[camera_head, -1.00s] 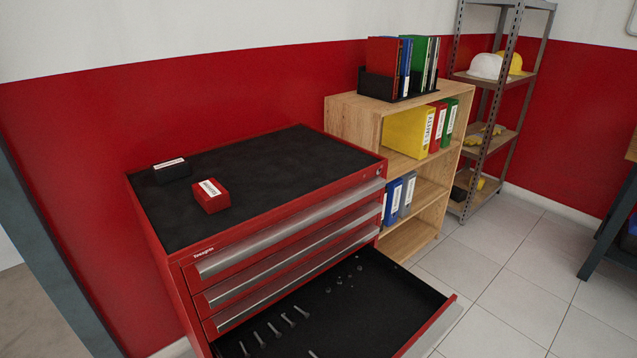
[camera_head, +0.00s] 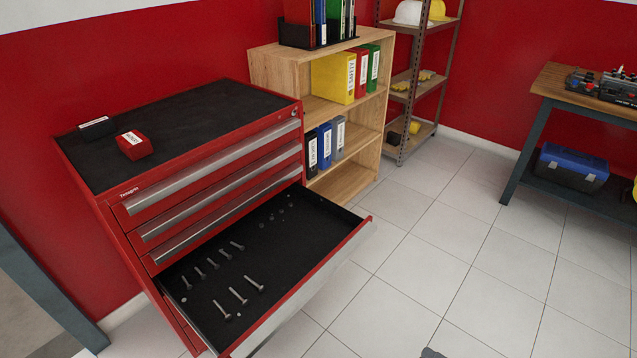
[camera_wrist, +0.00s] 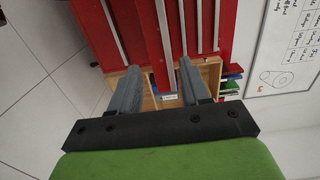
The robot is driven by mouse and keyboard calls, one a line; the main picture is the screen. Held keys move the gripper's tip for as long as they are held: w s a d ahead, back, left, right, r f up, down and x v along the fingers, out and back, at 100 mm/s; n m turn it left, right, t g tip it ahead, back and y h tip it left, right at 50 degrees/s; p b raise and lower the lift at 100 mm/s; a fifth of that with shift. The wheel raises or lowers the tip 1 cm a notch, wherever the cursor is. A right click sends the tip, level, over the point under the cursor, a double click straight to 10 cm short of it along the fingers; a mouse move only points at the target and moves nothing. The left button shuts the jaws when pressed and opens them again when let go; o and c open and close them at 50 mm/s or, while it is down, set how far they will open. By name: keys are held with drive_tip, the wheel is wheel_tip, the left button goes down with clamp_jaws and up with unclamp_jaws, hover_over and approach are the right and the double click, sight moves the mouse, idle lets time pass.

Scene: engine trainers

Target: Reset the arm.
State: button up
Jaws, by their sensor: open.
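My gripper (camera_wrist: 160,90) shows in the wrist view with its two grey fingers apart and nothing between them. Beyond the fingers are the red tool cabinet (camera_wrist: 150,40) and part of the wooden shelf. In the head view my gripper cannot be made out; a small dark shape at the bottom edge is too little to identify. The red tool cabinet (camera_head: 130,185) stands at the left with a lower drawer (camera_head: 290,240) pulled out. Several bolts (camera_head: 240,294) and small round pieces lie in that drawer. A red box (camera_head: 134,146) and a black box (camera_head: 97,128) sit on the cabinet top.
A wooden shelf (camera_head: 350,185) with binders stands beside the cabinet. A metal rack (camera_head: 402,110) with helmets is behind it. A workbench (camera_head: 560,80) with a blue toolbox (camera_head: 572,166) below is at the right. The tiled floor (camera_head: 450,240) between them is clear.

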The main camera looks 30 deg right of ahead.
drive_tip(key=w+r+n+g+y+p, duration=0.1)
drive_tip(key=w+r+n+g+p, duration=0.15)
drive_tip(key=w+r+g, duration=0.35)
drive_tip(key=w+r+n+g+y+p, duration=0.2)
drive_tip(key=w+r+n+g, duration=0.15)
drive_tip(key=r, duration=0.55)
drive_tip(key=w+a+r+n+g+h+p, duration=0.1)
drive_tip(key=w+a+r+g+h+p, duration=0.2)
drive_tip(key=r, duration=0.4)
drive_tip(key=w+a+r+n+g+h, duration=0.1)
drive_tip(key=w+a+r+n+g, duration=0.1)
drive_tip(key=w+a+r, duration=0.3)
drive_tip(key=s+a+r+n+h+p, duration=0.2)
drive_tip(key=a+r+n+h+p, duration=0.15)
drive_tip(key=a+r, duration=0.85)
drive_tip(key=s+a+r+n+t+h+p, duration=0.1)
drive_tip(key=s+a+r+t+h+p, duration=0.1)
drive_tip(key=s+a+r, duration=0.3)
drive_tip(key=s+r+t+p, duration=0.1)
drive_tip(key=s+r, duration=0.2)
drive_tip(key=r, duration=0.1)
drive_tip(key=shift+s+r, duration=0.15)
drive_tip(key=shift+r, duration=0.2)
drive_tip(key=shift+t, duration=0.25)
